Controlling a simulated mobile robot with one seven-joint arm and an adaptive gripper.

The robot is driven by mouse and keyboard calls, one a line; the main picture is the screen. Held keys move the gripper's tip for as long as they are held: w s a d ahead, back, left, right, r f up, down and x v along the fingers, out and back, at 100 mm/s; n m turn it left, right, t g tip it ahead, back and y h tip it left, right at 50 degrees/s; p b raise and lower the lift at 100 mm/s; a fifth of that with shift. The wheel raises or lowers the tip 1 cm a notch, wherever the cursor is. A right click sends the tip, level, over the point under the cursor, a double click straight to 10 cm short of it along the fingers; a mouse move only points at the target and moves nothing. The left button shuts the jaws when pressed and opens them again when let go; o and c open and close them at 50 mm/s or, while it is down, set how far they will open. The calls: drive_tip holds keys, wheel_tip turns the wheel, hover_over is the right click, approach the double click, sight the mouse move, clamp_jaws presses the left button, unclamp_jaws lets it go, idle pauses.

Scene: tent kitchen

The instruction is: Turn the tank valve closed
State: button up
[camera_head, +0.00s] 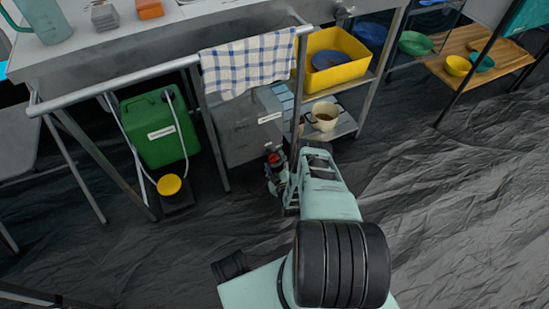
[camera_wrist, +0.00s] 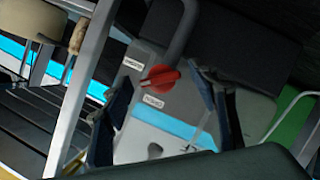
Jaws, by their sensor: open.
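The tank valve is a red round knob with a bar-like handle (camera_wrist: 160,77) in the wrist view. My gripper (camera_wrist: 165,92) is open, with one dark finger to the left of the valve and one to the right. I cannot tell how far the fingertips are from it in depth. In the head view my gripper (camera_head: 276,172) is low in front of the grey tank (camera_head: 243,132) under the counter, and my arm hides part of that area.
A green canister (camera_head: 154,140) with a hose and a yellow-topped pedal (camera_head: 169,184) stands left of the tank. Metal table legs flank the tank. To the right, shelves hold a cream mug (camera_head: 323,118) and a yellow bin (camera_head: 325,82). A checked towel (camera_head: 247,65) hangs above. The floor at right is clear.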

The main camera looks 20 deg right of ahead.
drive_tip(key=c, duration=1.2)
drive_tip(key=shift+o, duration=0.2)
drive_tip(key=m+y, duration=0.1)
drive_tip(key=m, duration=0.2)
drive_tip(key=shift+d+r+y, duration=0.1)
drive_tip(key=shift+d+y, duration=0.05)
drive_tip(key=shift+y, duration=0.25)
drive_tip(key=shift+m+y, duration=0.7)
drive_tip(key=shift+m, duration=0.3)
drive_tip(key=shift+w, duration=0.1)
drive_tip(key=o, duration=1.2)
drive_tip(key=shift+c, duration=0.2)
